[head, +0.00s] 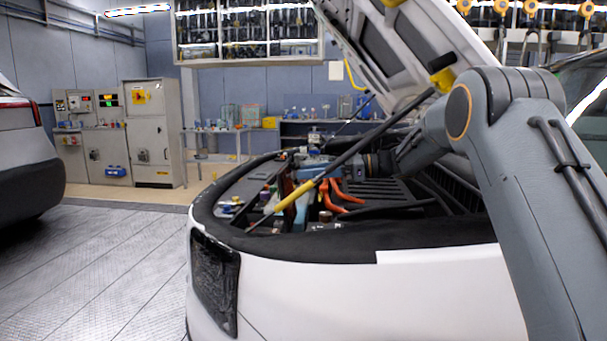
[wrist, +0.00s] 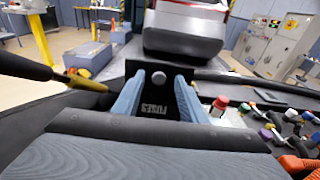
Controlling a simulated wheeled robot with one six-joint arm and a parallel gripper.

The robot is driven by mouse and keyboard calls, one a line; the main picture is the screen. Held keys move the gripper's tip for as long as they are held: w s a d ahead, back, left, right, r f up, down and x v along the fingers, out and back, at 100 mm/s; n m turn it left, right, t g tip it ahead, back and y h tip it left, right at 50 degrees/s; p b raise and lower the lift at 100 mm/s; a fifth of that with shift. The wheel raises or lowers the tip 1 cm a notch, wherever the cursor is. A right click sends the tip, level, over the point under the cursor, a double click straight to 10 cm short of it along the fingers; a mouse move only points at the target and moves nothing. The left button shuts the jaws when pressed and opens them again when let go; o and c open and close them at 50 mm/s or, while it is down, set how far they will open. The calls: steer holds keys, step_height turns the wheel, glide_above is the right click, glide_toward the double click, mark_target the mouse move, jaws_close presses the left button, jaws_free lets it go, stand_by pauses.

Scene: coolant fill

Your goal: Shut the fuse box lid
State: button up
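The fuse box lid (wrist: 157,97) is a black panel with the word FUSES upside down and a round grey knob (wrist: 158,77) near its far edge. It fills the middle of the wrist view. My gripper (wrist: 160,78) has its two blue-grey fingers spread, one on each side of the knob, with visible gaps to it. I cannot tell whether the fingers touch the panel, or at what angle the lid stands. In the head view my gripper (head: 318,161) reaches into the engine bay from the right; the lid cannot be clearly made out there.
The raised hood (head: 405,45) hangs above, and a strut with a yellow sleeve (head: 295,195) crosses in front of my gripper. Orange cables (head: 340,198) and coloured caps, one red (wrist: 221,102), lie close by. The car's front edge (head: 300,245) borders the bay.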

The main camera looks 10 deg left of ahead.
steer(key=shift+s+d+r+b, duration=0.1)
steer(key=shift+d+r+b, duration=0.1)
steer(key=shift+d, duration=1.2)
steer(key=shift+d+r+b, duration=0.1)
steer(key=shift+d+r, duration=0.1)
steer(key=shift+d, duration=1.15)
steer(key=shift+f+p, duration=0.15)
steer(key=shift+p, duration=0.85)
steer(key=a+f+y+p, duration=0.1)
steer(key=a+f+p, duration=0.1)
steer(key=a+p, duration=0.4)
steer(key=shift+a+p, duration=0.3)
steer(key=shift+a, duration=0.55)
steer(key=shift+f, duration=0.1)
jaws_close()
